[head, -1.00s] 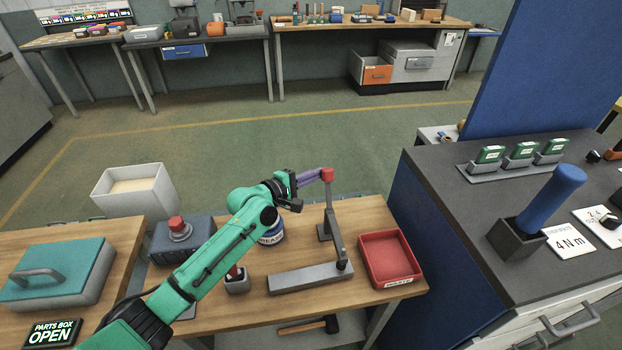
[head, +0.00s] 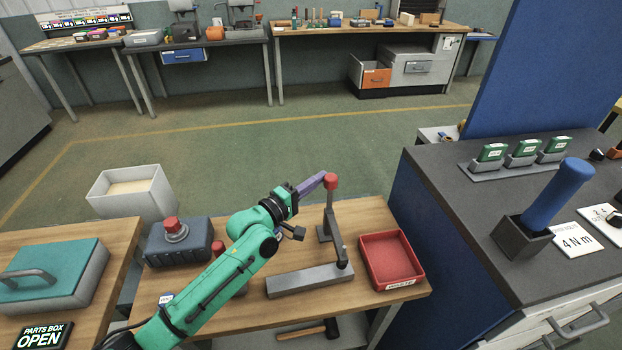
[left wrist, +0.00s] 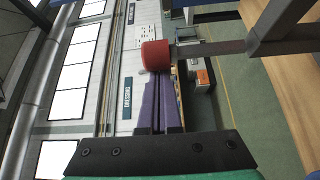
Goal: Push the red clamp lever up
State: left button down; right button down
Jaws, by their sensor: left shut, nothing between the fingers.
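The clamp lever's red knob (head: 330,181) stands at the top of a grey, nearly upright arm (head: 337,228) that rises from a grey base bar (head: 310,280) on the wooden bench. My left gripper (head: 324,177), with purple fingers, is shut and empty, its tips at the left side of the knob. In the left wrist view the red knob (left wrist: 156,56) sits just beyond the fingertips (left wrist: 156,80); they appear to touch, but I cannot be sure. The lever's grey arm (left wrist: 212,48) runs to the right there. My right gripper is not in view.
A red tray (head: 364,262) lies right of the clamp. A dark box with a red button (head: 172,224) stands left of my arm. A dark counter with a blue-handled tool (head: 556,195) is at the right. Space above the bench is clear.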

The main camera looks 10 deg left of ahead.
pick_arm(q)
notch_tip(320, 180, up, 20)
dwell(0.6)
